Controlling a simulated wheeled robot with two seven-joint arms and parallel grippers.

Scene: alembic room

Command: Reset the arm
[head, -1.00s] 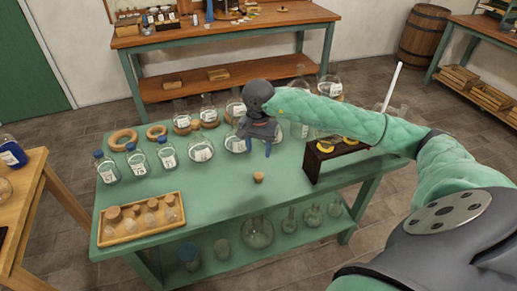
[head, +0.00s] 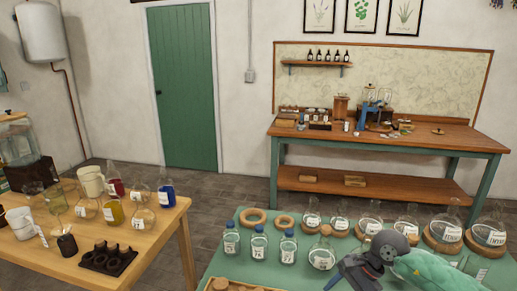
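My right arm (head: 433,268), in a green quilted sleeve, comes in from the lower right of the head view. Its dark grey gripper (head: 347,276) is low over the green table (head: 213,262), close in front of the labelled flasks. The fingertips are partly cut off by the bottom edge, so I cannot tell whether it is open or shut, or whether it holds anything. My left gripper and arm are not in view.
Blue-capped bottles (head: 259,245), cork rings (head: 254,215) and round flasks (head: 322,253) crowd the green table near the gripper. A wooden table (head: 160,225) with glassware stands left. A workbench (head: 400,143) stands behind, with bare floor between. A green door (head: 181,85) is at the back.

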